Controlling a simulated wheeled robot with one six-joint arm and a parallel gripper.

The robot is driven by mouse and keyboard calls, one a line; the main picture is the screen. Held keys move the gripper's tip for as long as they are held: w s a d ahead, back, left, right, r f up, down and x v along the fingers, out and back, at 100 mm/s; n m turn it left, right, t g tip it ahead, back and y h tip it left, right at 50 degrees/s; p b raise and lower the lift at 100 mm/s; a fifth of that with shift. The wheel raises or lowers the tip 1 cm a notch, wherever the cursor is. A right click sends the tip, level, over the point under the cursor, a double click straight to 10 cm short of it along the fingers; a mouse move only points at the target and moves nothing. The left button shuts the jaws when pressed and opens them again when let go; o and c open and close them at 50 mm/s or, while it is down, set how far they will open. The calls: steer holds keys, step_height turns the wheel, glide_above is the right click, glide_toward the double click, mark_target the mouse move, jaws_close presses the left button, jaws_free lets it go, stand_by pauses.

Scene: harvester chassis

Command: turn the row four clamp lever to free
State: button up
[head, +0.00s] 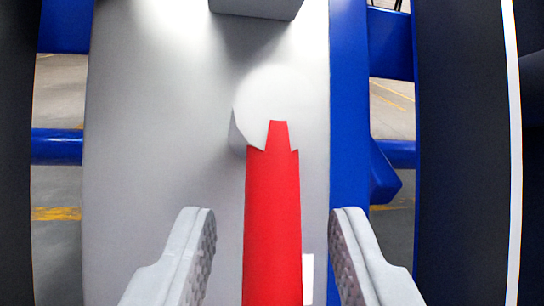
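The clamp lever (272,225) is a red bar in the middle of the head view. It runs from a round pale grey hub (268,97) down to the bottom edge, where its lower end is cut off. The hub stands out from a light grey panel (150,150). My gripper (272,222) is open, with one finger on each side of the red lever. A gap shows between the lever and each finger. I cannot tell how deep the fingers reach. No row label is visible.
A grey block (257,8) juts from the panel at the top. A blue upright (348,100) stands along the panel's right side, with blue crossbars (57,146) behind. Dark vertical parts flank both sides. A small white patch (308,278) lies right of the lever.

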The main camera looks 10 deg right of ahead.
steer(key=shift+w+d, duration=0.25)
steer(key=shift+w, duration=0.95)
steer(key=shift+c, duration=0.2)
jaws_close()
